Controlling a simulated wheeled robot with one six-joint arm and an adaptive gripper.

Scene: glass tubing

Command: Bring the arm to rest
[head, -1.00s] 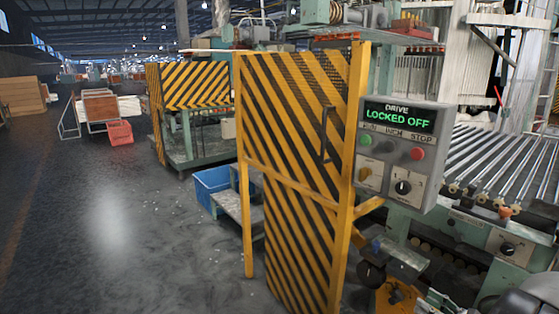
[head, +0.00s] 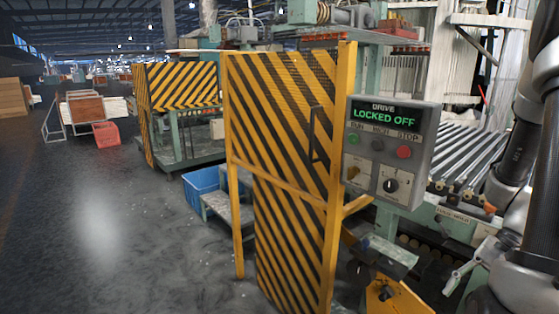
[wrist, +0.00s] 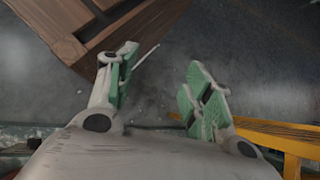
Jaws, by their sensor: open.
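My gripper (wrist: 163,78) is open in the wrist view. Its two green-padded fingers stand well apart, with bare grey floor showing between them. Nothing is between the pads. A thin pale line shows beside the left finger; I cannot tell what it is. In the head view my dark and grey arm rises along the right edge, in front of the roller bed (head: 455,160).
A control box (head: 388,150) reading "DRIVE LOCKED OFF" stands left of my arm. A yellow-and-black striped guard door (head: 285,150) is beside it. Brown wooden boards (wrist: 65,22) and a yellow rail (wrist: 275,135) flank my gripper. Open floor (head: 100,220) lies at left.

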